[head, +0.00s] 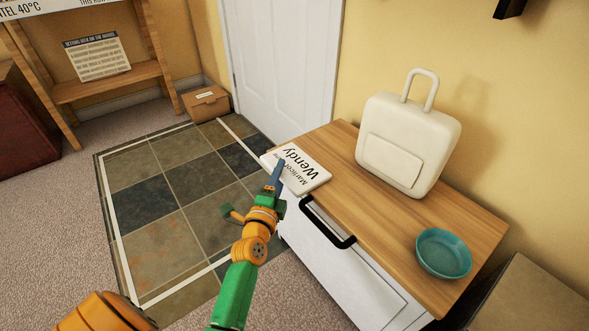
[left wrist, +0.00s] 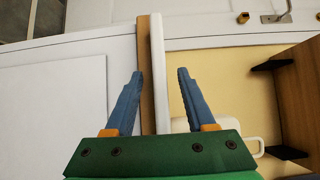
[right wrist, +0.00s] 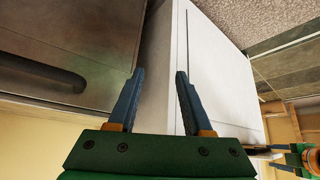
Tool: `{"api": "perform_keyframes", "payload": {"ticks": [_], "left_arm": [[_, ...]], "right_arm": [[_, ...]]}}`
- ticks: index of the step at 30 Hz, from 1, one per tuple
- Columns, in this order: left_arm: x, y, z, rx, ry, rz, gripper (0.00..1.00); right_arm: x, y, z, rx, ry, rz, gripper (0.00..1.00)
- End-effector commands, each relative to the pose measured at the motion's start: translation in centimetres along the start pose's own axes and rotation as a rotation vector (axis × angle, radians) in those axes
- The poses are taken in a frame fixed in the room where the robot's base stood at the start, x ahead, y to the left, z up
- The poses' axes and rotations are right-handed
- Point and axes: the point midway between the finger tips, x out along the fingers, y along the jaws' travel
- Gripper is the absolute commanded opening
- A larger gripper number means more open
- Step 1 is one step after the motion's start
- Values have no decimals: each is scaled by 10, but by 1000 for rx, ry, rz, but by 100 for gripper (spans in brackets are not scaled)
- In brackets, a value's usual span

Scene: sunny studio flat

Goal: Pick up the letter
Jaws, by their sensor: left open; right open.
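The letter (head: 297,169) is a flat white piece with black writing, "Wendy" the largest word. It lies on the near left end of the wooden cabinet top, at the edge. My left gripper (head: 281,164) is open at the letter's front edge, partly covering it in the head view. In the left wrist view the letter (left wrist: 157,75) shows edge-on as a white strip between the open blue fingers, beside the wooden top's edge; I cannot tell whether they touch. My right gripper (right wrist: 160,72) is open and empty, facing white panels, and is out of the head view.
The white cabinet with wooden top (head: 385,230) has a black handle (head: 327,224) on its front. A cream case (head: 408,143) and a teal bowl (head: 443,252) stand on it. A cardboard box (head: 206,104) sits by the door. The tiled floor (head: 160,245) is clear.

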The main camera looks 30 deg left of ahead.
Motion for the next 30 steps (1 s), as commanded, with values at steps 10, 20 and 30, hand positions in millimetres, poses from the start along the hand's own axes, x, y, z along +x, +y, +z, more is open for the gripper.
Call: {"api": "perform_keyframes", "payload": {"ticks": [10, 20, 30], "left_arm": [[0, 0, 0, 0, 0, 0, 9], [0, 0, 0, -1, 0, 0, 0], [0, -12, 0, 0, 1, 0, 0]], "right_arm": [[0, 0, 0, 0, 1, 0, 50], [0, 0, 0, 0, 0, -1, 50], [-6, 2, 40, 10, -196, 3, 50]]}}
